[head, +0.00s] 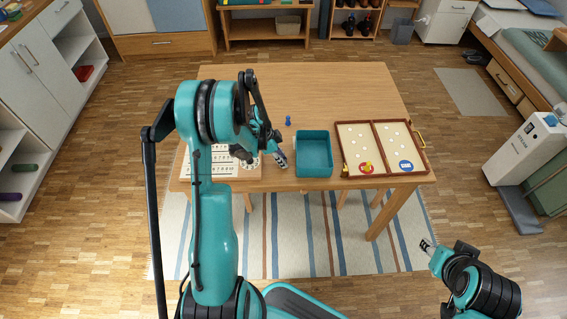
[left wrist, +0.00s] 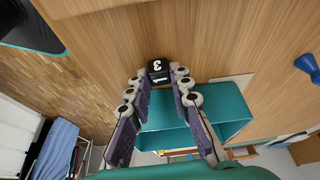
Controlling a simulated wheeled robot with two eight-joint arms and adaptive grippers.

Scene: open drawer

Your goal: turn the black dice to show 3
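The black dice (left wrist: 159,71) sits between the fingertips of my left gripper (left wrist: 160,74), and both fingers appear to touch it. Two of its faces show in the left wrist view, with white digits 3 and 1. In the head view my left gripper (head: 281,157) is over the front part of the table, just left of the teal tray, and the dice cannot be made out there. My right gripper (head: 426,244) is far from the dice, off the table's front right; its fingers are too small to judge.
The teal tray (head: 314,134) stands on the wooden table (head: 340,88). A brown-framed game board (head: 372,125) lies to its right. A board with white number strips (head: 222,170) lies at the left, partly behind my arm. A blue peg (head: 288,120) stands behind my gripper. The back of the table is clear.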

